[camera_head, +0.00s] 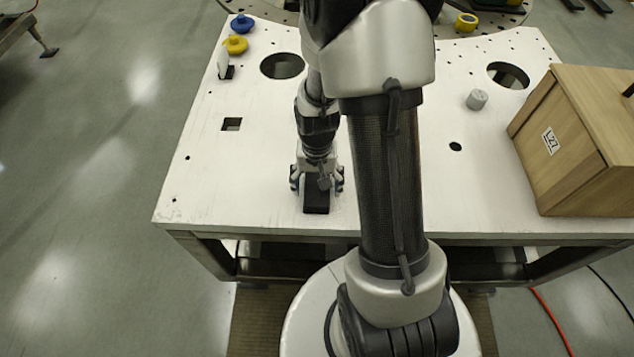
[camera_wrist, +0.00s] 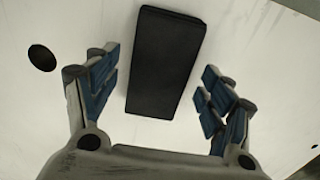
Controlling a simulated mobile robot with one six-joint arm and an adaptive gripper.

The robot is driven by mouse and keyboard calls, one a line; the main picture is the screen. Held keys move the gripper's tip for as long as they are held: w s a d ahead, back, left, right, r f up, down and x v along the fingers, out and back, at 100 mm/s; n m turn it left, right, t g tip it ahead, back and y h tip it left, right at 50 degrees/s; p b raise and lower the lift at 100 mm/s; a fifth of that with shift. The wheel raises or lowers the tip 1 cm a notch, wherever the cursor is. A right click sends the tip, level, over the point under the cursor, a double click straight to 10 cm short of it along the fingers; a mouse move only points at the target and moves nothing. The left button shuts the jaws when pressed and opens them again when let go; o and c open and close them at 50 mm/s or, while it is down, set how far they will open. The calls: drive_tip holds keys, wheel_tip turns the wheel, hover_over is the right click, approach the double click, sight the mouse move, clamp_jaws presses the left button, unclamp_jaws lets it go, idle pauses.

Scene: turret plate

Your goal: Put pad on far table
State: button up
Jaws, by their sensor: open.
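A black rectangular pad (camera_wrist: 162,62) lies on the white table, between and just ahead of my finger pads in the wrist view. In the head view the pad (camera_head: 316,195) is near the table's front edge. My gripper (camera_head: 317,180) is over it, pointing down. In the wrist view my gripper (camera_wrist: 160,95) is open, with a blue-padded finger on each side of the pad and a gap to each. The white table (camera_head: 270,120) has several holes. At the top edge, part of another perforated surface (camera_head: 480,8) shows, largely cut off and behind my arm.
A wooden box (camera_head: 560,145) labelled L27 stands at the right. A grey cylinder (camera_head: 476,99) is left of it. Blue (camera_head: 242,24) and yellow (camera_head: 235,44) knobs and a white upright piece (camera_head: 223,64) stand at the back left. A yellow roll (camera_head: 466,21) lies at the back.

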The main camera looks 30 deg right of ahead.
wheel_tip(320, 180, up, 13)
drive_tip(key=p, duration=0.3)
wheel_tip(320, 180, up, 10)
drive_tip(key=n+t, duration=0.2)
drive_tip(key=n, duration=0.1)
hover_over(317, 187)
drive_tip(key=s+a, duration=0.3)
drive_tip(key=a, duration=0.2)
drive_tip(key=s+a+r+n+t, duration=0.1)
drive_tip(key=s+a+r+n, duration=0.1)
drive_tip(key=s, duration=0.3)
drive_tip(key=s+a+r+n+t, duration=0.1)
drive_tip(key=s+a+r, duration=0.2)
drive_tip(key=s+r, duration=0.2)
drive_tip(key=shift+s+a+r+n+t, duration=0.25)
drive_tip(key=shift+a+n+t, duration=0.05)
drive_tip(key=shift+n, duration=0.1)
drive_tip(key=shift+f, duration=0.1)
wheel_tip(317, 187, down, 8)
drive_tip(key=b, duration=0.8)
drive_tip(key=shift+f, duration=0.1)
